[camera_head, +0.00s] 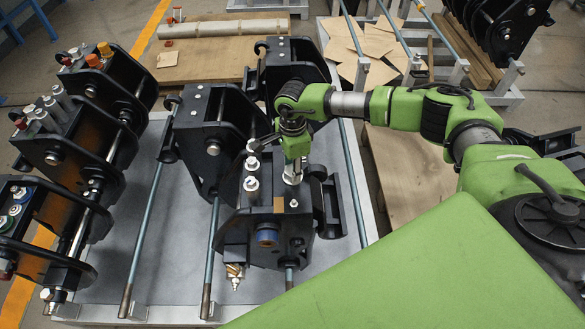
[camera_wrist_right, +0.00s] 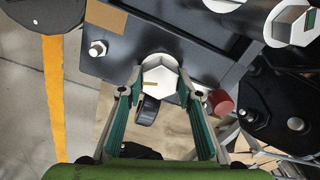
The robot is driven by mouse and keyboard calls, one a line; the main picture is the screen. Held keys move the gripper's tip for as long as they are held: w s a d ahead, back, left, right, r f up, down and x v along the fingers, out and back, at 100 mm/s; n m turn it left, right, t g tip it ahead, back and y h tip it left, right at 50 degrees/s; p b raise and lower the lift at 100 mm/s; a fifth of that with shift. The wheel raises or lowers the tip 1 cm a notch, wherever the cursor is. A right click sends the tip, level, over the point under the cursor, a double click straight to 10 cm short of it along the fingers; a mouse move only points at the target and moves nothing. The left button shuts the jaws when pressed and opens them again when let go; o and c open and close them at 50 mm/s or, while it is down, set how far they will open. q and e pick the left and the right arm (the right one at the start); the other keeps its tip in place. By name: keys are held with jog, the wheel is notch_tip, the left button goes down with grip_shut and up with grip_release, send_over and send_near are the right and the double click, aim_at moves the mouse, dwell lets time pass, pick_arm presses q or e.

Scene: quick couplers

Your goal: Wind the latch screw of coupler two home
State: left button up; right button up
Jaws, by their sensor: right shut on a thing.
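My right gripper (camera_head: 293,166) points down at the top of the front black coupler (camera_head: 264,222) on the grey-topped stand. In the right wrist view its two green-padded fingers (camera_wrist_right: 160,88) are shut on a silver hexagonal screw head (camera_wrist_right: 161,72), one finger on each side. A short yellow mark shows on that head. In the head view the screw (camera_head: 291,179) is partly hidden under the gripper. I cannot read a number on the coupler. My left gripper is not in view.
More silver bolts (camera_head: 251,184) stand beside the held screw. Another black coupler (camera_head: 208,140) stands just behind. Several couplers (camera_head: 75,140) line the left side. Long rods (camera_head: 146,225) cross the stand (camera_head: 175,270). A wooden board (camera_head: 405,180) lies to the right.

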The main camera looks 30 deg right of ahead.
jog(key=m+b, duration=0.1)
jog(key=m, duration=0.4)
jog(key=shift+m+b, duration=0.3)
jog(key=shift+m, duration=0.1)
jog(key=m, duration=0.5)
jog(key=shift+m+b, duration=0.3)
jog(key=shift+b, duration=0.1)
jog(key=m, duration=0.5)
jog(key=shift+m, duration=2.7)
jog(key=o, duration=1.1)
